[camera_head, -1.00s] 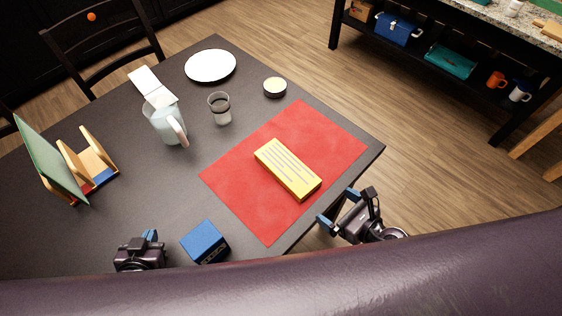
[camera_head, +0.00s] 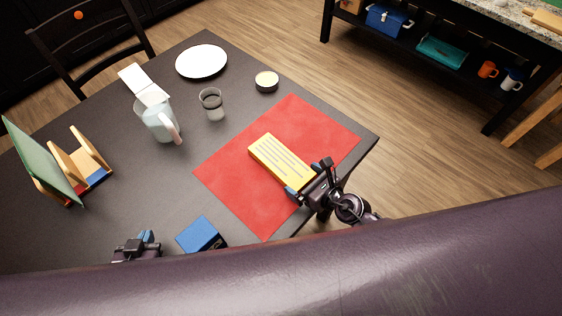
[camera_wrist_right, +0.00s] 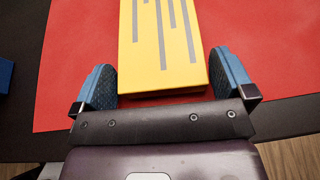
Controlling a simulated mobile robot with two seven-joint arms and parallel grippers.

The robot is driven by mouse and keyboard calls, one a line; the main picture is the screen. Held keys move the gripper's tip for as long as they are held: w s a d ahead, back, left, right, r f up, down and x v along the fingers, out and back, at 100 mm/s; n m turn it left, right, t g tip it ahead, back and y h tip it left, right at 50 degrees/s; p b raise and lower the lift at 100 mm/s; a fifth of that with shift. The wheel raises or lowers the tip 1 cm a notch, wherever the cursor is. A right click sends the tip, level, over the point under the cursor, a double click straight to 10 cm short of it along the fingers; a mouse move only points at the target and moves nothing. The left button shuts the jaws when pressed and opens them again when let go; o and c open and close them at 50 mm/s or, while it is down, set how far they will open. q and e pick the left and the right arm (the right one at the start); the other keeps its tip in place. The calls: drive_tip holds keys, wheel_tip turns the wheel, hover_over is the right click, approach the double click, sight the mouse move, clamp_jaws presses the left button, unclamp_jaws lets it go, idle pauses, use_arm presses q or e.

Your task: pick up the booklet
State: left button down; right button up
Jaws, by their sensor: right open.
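The yellow booklet (camera_head: 280,158), a thick slab with grey stripes on top, lies flat on the red mat (camera_head: 237,200). My right gripper (camera_head: 304,181) is at the booklet's near right end. In the right wrist view my right gripper (camera_wrist_right: 164,82) is open, with one blue finger on each side of the booklet's end (camera_wrist_right: 160,45).
A blue box (camera_head: 200,233) stands at the table's near edge between my grippers. A pitcher (camera_head: 157,121), a glass (camera_head: 211,103), a small bowl (camera_head: 266,81), a white plate (camera_head: 202,61) and a wooden rack (camera_head: 82,160) stand farther back. The mat around the booklet is clear.

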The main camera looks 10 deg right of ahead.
drive_tip(key=shift+c, duration=0.2)
drive_tip(key=c, duration=0.7)
drive_tip(key=shift+o, duration=0.2)
drive_tip(key=shift+r, duration=0.1)
